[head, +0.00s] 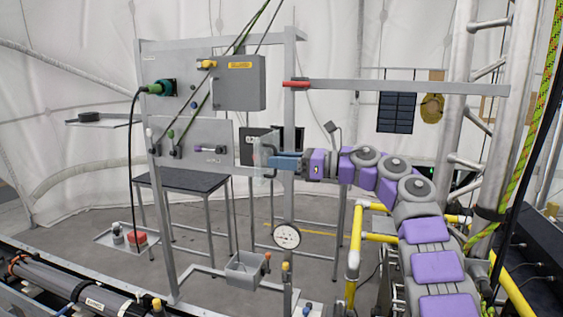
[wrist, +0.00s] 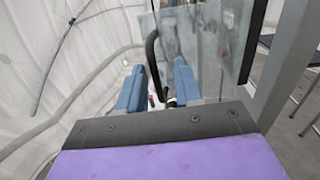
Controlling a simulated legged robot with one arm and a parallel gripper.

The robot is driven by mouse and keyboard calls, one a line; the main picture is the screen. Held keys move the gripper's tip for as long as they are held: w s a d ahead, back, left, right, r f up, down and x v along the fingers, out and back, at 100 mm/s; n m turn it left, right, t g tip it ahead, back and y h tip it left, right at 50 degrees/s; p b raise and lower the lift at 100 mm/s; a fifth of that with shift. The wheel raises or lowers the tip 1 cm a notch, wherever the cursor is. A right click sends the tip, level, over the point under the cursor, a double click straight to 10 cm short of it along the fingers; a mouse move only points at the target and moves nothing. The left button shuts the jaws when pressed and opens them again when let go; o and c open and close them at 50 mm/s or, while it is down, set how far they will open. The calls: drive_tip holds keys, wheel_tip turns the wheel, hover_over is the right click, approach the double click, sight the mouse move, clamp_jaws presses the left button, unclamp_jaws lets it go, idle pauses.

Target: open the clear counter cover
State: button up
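The clear cover (head: 262,166) shows in the head view as a faint transparent panel at the front of the dark counter box (head: 247,146). It fills the upper middle of the wrist view as a clear pane (wrist: 215,45). A black curved handle (wrist: 151,55) stands at the pane's left side. My gripper (head: 273,161) is at the cover, coming from the right. In the wrist view, the two blue fingers of my gripper (wrist: 158,70) are apart, with the handle's lower part between them. I cannot tell whether either finger touches it.
A grey post (head: 289,120) rises close by my gripper. A grey box with a yellow label (head: 240,83) and a panel with knobs (head: 190,145) are to the left. A red-ended bar (head: 400,86) runs above my arm. Yellow rails (head: 355,240) stand below it.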

drive_tip(key=shift+s+d, duration=0.1)
drive_tip(key=v, duration=1.7)
drive_tip(key=shift+d, duration=0.2)
drive_tip(key=shift+r, duration=0.1)
